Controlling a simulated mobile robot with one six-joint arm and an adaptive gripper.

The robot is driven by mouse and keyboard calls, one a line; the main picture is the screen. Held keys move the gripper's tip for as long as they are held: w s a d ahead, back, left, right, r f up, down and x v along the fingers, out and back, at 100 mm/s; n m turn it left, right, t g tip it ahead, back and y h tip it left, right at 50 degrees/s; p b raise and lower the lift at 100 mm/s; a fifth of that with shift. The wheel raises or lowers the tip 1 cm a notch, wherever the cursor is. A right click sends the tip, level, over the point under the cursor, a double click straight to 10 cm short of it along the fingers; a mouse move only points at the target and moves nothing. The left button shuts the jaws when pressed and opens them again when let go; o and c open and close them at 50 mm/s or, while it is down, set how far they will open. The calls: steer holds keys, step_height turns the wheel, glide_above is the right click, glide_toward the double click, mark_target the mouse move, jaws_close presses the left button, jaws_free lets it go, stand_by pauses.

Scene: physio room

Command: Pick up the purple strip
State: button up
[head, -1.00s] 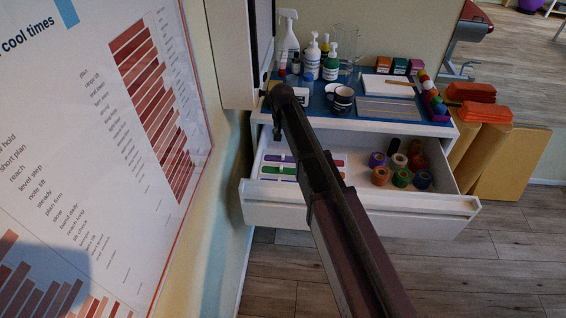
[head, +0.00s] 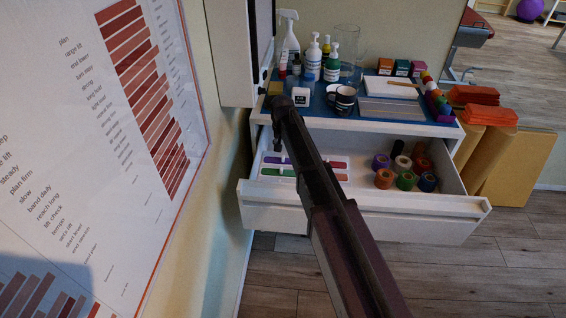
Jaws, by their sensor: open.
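A purple strip (head: 274,160) lies flat at the back left of the open drawer, with a white patch on it. My gripper (head: 278,143) hangs over the left back part of the drawer, above the purple strip in the picture. It is small and dark here, open, with nothing seen in it.
The white drawer (head: 360,227) also holds a green strip (head: 277,172), an orange strip (head: 341,177) and several coloured rolls. The blue-topped cabinet above carries bottles, a mug (head: 342,98) and boxes. A wall with a poster (head: 90,130) stands close on the left.

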mark_target(283, 157)
steer(key=shift+f, duration=0.2)
steer(key=shift+w+f+b, duration=0.1)
steer(key=shift+f+b, duration=2.35)
steer(key=shift+b, duration=0.2)
jaws_close()
